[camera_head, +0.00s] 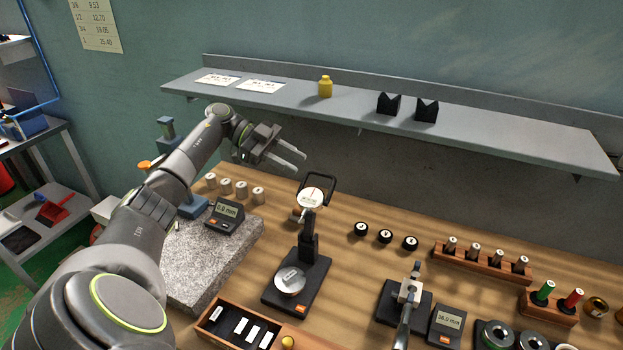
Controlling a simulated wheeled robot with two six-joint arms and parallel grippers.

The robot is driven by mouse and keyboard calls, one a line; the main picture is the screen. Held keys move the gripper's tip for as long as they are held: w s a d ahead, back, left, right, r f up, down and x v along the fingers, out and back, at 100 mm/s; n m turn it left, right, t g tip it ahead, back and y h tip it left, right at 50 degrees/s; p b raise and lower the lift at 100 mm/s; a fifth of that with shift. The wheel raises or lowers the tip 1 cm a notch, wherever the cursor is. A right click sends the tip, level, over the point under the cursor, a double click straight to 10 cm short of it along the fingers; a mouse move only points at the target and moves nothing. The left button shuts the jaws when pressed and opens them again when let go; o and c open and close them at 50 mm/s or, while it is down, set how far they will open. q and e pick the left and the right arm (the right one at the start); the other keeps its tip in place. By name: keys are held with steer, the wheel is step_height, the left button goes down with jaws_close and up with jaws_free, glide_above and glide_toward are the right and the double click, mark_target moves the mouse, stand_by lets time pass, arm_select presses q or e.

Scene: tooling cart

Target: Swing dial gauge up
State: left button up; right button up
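The dial gauge (312,198) has a round white face with a red needle and sits at the top of a short black post. A black handle loop (319,180) rises behind and above it. My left gripper (303,164) is open and empty, above and slightly left of the gauge and handle, apart from both. My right gripper is not in view.
A granite plate (215,265) with a digital readout (225,215) lies left of the stand. A wooden tray (245,330) is in front. A clamp stand (408,295), black-ended plugs (385,236) and racks are at right. A grey shelf (450,122) overhangs the back.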

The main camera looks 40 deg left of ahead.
arm_select(q)
steer(key=shift+b+v, duration=0.55)
steer(key=shift+v, duration=1.5)
steer(key=shift+f, duration=0.1)
